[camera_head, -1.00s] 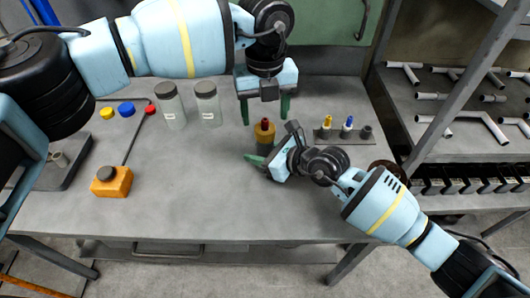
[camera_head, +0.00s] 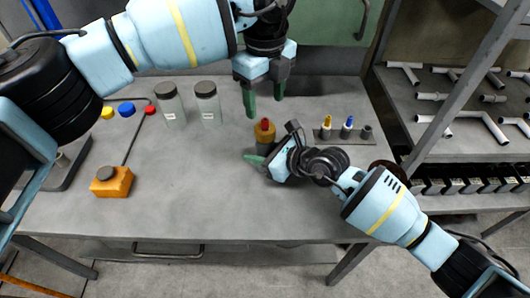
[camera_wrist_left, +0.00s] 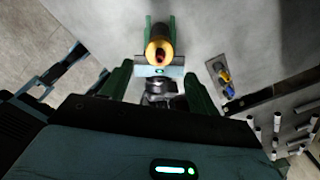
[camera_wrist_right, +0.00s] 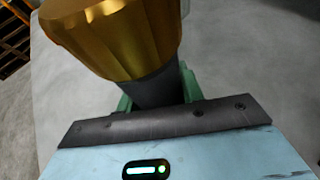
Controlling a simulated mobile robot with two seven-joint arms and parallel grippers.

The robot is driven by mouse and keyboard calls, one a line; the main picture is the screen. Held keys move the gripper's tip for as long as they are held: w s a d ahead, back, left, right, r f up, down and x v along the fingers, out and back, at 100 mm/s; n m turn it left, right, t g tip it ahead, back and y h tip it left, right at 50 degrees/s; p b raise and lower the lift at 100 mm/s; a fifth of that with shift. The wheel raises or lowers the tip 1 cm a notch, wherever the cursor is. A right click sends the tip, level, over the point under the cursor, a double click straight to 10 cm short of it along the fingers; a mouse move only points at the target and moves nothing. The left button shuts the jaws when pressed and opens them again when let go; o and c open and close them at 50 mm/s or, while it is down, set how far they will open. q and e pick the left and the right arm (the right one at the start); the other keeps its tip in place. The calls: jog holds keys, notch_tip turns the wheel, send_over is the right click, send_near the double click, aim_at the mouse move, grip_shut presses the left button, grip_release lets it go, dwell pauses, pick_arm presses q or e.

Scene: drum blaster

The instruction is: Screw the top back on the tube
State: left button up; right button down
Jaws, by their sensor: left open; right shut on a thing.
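The tube (camera_head: 263,149) has a dark body and stands roughly upright in my right gripper (camera_head: 259,160), which is shut on it. A golden top (camera_head: 264,136) with a red piece (camera_head: 265,124) in its middle sits at the tube's upper end. The golden top fills the upper left of the right wrist view (camera_wrist_right: 115,35), above the dark body (camera_wrist_right: 158,88). My left gripper (camera_head: 264,104) is open and empty, above and behind the tube, fingers pointing down. In the left wrist view the golden top (camera_wrist_left: 153,48) lies beyond its fingers. Whether the top is threaded on cannot be told.
Two lidded jars (camera_head: 170,106) (camera_head: 208,104) stand left of my left gripper. A small rack (camera_head: 332,135) with coloured pieces stands to the right. An orange box (camera_head: 112,182) and coloured caps (camera_head: 126,109) are at the left. The table's front middle is clear.

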aim_at(265, 119)
dwell(0.3)
pick_arm(q)
jog(key=shift+f, duration=4)
jog(key=c, duration=1)
jog(key=m, duration=0.6)
jog(key=o, duration=1.1)
